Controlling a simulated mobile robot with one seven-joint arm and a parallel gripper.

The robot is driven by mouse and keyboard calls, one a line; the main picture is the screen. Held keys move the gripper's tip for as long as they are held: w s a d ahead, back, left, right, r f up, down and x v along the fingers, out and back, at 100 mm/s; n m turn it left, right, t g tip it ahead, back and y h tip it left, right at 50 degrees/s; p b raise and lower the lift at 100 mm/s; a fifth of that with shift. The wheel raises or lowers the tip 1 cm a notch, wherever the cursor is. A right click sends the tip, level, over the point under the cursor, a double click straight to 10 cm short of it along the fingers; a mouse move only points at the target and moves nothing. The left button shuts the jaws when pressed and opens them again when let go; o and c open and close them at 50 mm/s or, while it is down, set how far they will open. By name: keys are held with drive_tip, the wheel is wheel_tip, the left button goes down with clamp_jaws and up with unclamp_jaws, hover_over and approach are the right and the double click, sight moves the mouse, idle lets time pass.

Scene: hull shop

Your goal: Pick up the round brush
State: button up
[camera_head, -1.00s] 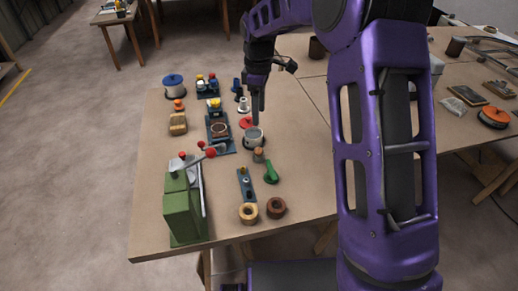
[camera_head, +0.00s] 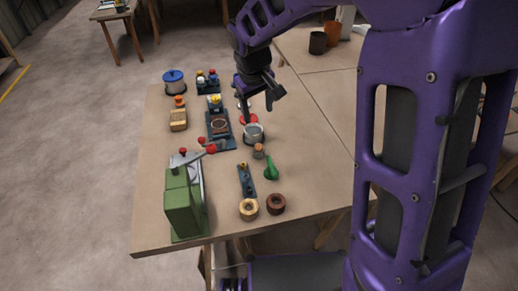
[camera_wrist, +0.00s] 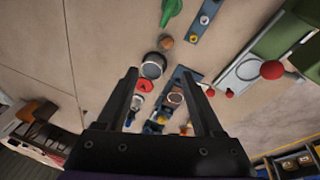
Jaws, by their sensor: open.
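I cannot tell for certain which thing is the round brush. A small round brown-topped piece (camera_head: 258,151) stands on the table just in front of a grey metal pot (camera_head: 254,134), and could be it. In the wrist view the brown-topped piece (camera_wrist: 166,42) shows beyond the fingertips, next to the dark-rimmed pot (camera_wrist: 153,66). My gripper (camera_head: 259,105) is open and empty above the table, over the area behind the pot. In the wrist view its two fingers (camera_wrist: 159,73) are spread apart, with the pot showing between their tips.
A green lever press (camera_head: 183,208) stands at the table's front left. Two rings (camera_head: 248,209), a green tool (camera_head: 271,168) and a blue strip (camera_head: 246,181) lie near the front. Blue trays (camera_head: 221,143), a tan block (camera_head: 179,121) and a blue-topped spool (camera_head: 174,80) stand behind.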

drive_tip(key=s+m+t, duration=0.2)
drive_tip(key=s+m, duration=0.2)
drive_tip(key=m+b, duration=0.1)
drive_tip(key=b, duration=0.1)
hover_over(259, 146)
drive_tip(key=s, duration=0.3)
wheel_tip(259, 146, down, 11)
drive_tip(key=shift+w+a+x, duration=0.1)
drive_tip(key=shift+w+x, duration=0.05)
drive_tip(key=shift+x, duration=1.4)
drive_tip(key=shift+w+a+x, duration=0.1)
drive_tip(key=shift+w+x, duration=0.1)
drive_tip(key=shift+x, duration=1.35)
drive_tip(key=shift+r, duration=0.15)
clamp_jaws()
